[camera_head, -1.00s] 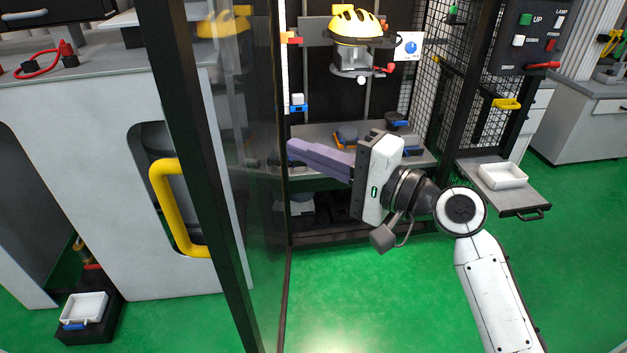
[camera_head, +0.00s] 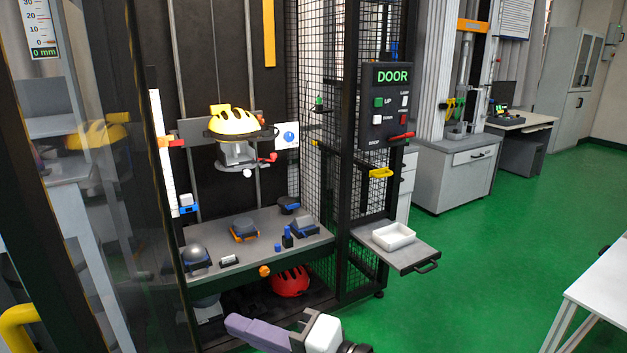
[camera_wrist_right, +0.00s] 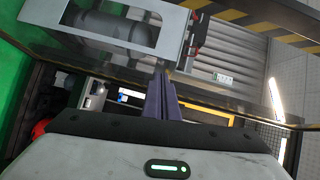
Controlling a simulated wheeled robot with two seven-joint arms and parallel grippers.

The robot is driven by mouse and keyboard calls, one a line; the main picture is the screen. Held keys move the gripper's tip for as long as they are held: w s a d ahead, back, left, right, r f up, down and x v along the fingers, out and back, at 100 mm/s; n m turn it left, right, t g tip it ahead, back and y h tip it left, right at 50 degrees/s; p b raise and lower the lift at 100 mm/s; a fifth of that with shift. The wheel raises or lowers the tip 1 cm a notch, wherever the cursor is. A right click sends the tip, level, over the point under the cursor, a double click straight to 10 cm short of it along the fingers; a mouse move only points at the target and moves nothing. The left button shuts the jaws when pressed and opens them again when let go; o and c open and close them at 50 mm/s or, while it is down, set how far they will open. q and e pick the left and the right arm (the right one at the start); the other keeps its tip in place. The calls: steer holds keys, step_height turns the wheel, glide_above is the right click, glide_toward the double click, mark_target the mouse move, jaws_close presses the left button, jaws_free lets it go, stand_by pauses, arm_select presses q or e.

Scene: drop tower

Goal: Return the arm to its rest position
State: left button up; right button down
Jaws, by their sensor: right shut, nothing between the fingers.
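My right gripper (camera_head: 243,329) is low in the head view, in front of the drop tower's base, pointing left. Its purple fingers are closed together and hold nothing. The fingers also show in the right wrist view (camera_wrist_right: 162,98), pressed side by side. Only the gripper and a bit of the wrist show at the bottom edge; the rest of my right arm is out of the picture. My left gripper is not in view.
The drop tower holds a yellow helmet (camera_head: 233,119) on its carriage above a grey shelf (camera_head: 262,225). A red helmet (camera_head: 289,282) lies below. A side shelf (camera_head: 418,259) carries a white tray (camera_head: 394,236). A glass door (camera_head: 110,200) stands at left. Green floor (camera_head: 470,260) is clear at right.

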steer(key=s+d+f+t+h, duration=0.2)
steer(key=d+f+h, duration=0.2)
steer(key=d+f, duration=0.5)
steer(key=s+d+f+t+h, duration=0.1)
steer(key=d+f+h, duration=0.35)
steer(key=f, duration=0.95)
steer(key=s+d+f+n+g+h, duration=0.1)
steer(key=s+d+f+n+h, duration=0.3)
steer(key=s+d+f, duration=0.8)
steer(key=s+d+n, duration=0.1)
steer(key=s+d, duration=0.1)
steer(key=d, duration=0.1)
steer(key=shift+s+f+n+g+h, duration=0.3)
steer(key=shift+s+f+h, duration=0.05)
steer(key=shift+s+f, duration=0.05)
steer(key=shift+d, duration=0.1)
